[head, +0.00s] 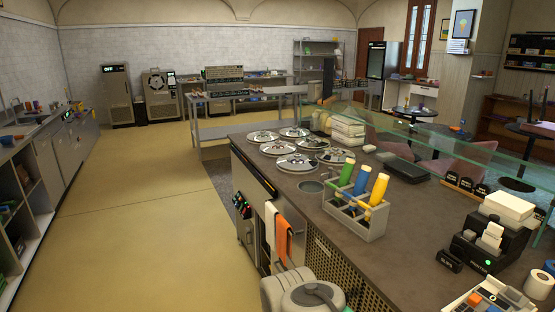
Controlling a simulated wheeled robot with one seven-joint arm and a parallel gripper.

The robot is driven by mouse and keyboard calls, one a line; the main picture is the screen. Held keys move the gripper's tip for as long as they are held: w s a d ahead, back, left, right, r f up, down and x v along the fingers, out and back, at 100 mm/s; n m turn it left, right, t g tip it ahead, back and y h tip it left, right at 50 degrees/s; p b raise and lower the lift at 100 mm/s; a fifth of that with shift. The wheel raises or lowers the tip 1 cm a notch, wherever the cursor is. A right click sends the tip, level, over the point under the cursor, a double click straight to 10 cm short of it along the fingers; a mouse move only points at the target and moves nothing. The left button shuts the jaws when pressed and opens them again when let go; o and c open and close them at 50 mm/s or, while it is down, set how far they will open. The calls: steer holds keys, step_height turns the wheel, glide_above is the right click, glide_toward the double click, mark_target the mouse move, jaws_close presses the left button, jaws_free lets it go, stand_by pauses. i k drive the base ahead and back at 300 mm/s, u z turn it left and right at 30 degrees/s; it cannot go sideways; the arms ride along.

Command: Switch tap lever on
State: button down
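No tap lever is clear enough to make out in the head view. A sink area (40,118) lies on the left counter, where thin upright metal shapes at the picture's left edge may be a tap. A small round metal well (311,186) is set in the island counter, beside the lidded gelato wells (297,161); I cannot tell whether it has a tap. My gripper is not in view; only pale rounded parts of my own arm show at the bottom middle.
The island counter (285,203) holds a bottle caddy (355,217), a black card or receipt machine (490,240) and a glass guard (450,150). White and orange towels (283,240) hang on its front. The yellow floor (130,200) is clear between the island and the left counter (62,150).

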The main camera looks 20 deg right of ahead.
mark_target(338, 172)
steer(key=u, duration=0.45)
steer(key=i, duration=2.5)
steer(key=z, duration=1.5)
steer(key=i, duration=0.75)
steer(key=z, duration=0.7)
